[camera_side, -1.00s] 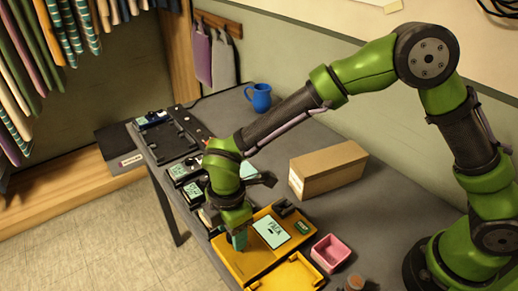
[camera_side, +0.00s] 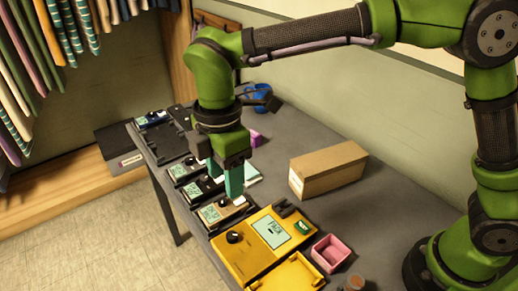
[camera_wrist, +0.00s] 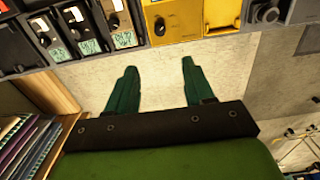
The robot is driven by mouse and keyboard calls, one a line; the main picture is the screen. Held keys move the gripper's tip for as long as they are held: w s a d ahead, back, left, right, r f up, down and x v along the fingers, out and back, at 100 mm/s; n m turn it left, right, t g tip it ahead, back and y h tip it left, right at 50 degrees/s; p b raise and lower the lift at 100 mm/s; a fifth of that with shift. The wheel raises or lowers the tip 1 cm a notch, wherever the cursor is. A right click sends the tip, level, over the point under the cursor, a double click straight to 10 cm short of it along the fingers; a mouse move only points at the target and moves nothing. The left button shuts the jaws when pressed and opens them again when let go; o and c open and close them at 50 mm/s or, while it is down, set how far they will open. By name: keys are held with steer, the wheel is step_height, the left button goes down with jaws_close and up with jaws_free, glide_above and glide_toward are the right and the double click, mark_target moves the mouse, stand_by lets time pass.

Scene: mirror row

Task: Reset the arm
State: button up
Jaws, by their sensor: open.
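My gripper (camera_side: 225,180) has two teal fingers spread apart with nothing between them. In the side view it hangs in the air above the row of small grey panels, left of the cardboard box. In the wrist view my gripper (camera_wrist: 155,75) is also open, with pale floor showing between and beyond its fingers. The green arm is raised, with its forearm almost level across the top of the side view.
Small knobbed panels (camera_side: 220,208) line the front edge. Hanging clothes (camera_side: 60,40) are at upper left.

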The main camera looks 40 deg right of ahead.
stand_by(0.3)
steer(key=s+d+r+m+t+y, duration=0.1)
steer(key=s+d+m, duration=0.4)
steer(key=d+m, duration=0.6)
steer(key=s+d+r+m+t+y, duration=0.1)
steer(key=s+d+r+m+t, duration=0.2)
steer(key=s+d+m+t, duration=0.3)
steer(key=d+m, duration=0.5)
steer(key=d, duration=0.4)
steer(key=shift+d, duration=0.15)
steer(key=shift+r, duration=0.1)
steer(key=shift+c, duration=0.3)
